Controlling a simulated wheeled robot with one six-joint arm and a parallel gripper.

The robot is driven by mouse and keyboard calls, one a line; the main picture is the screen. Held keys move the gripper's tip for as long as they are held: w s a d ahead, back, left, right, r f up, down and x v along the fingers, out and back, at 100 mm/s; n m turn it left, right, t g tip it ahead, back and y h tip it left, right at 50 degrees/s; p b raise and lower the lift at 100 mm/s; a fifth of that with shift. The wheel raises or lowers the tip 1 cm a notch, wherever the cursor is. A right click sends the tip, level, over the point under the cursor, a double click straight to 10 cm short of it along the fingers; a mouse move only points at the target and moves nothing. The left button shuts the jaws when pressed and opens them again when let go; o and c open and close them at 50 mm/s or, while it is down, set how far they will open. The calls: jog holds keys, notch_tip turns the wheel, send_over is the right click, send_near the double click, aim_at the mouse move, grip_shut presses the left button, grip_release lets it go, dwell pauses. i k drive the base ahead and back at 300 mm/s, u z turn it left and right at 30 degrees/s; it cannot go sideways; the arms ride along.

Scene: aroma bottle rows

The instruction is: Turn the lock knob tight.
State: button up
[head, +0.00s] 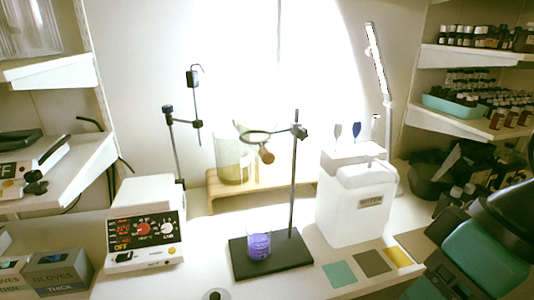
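A retort stand with a thin grey rod (294,185) and a black base (285,262) stands on the bench. A dark clamp (300,131) sits near the rod's top and bears a dark metal ring (253,137) reaching left. A round brown wooden knob (266,156) shows just below the ring's right part; how it is attached is too small to tell. A beaker of purple contents (259,246) stands on the base, below the ring. My gripper is not clearly in view. Whether the clamp or knob is tight cannot be seen.
A white control box (145,222) with red displays stands left, a white container (345,205) right. Behind, a large glass vessel (230,160) stands on a wooden riser (213,190). Another stand (176,150) rises behind left. Colored squares (373,263) lie front right. Bottle shelves (445,58) are at right.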

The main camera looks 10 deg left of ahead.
aim_at(301, 135)
jog(key=k, duration=0.5)
jog(key=z, duration=0.95)
jog(key=i, duration=0.7)
jog(key=u, duration=1.1)
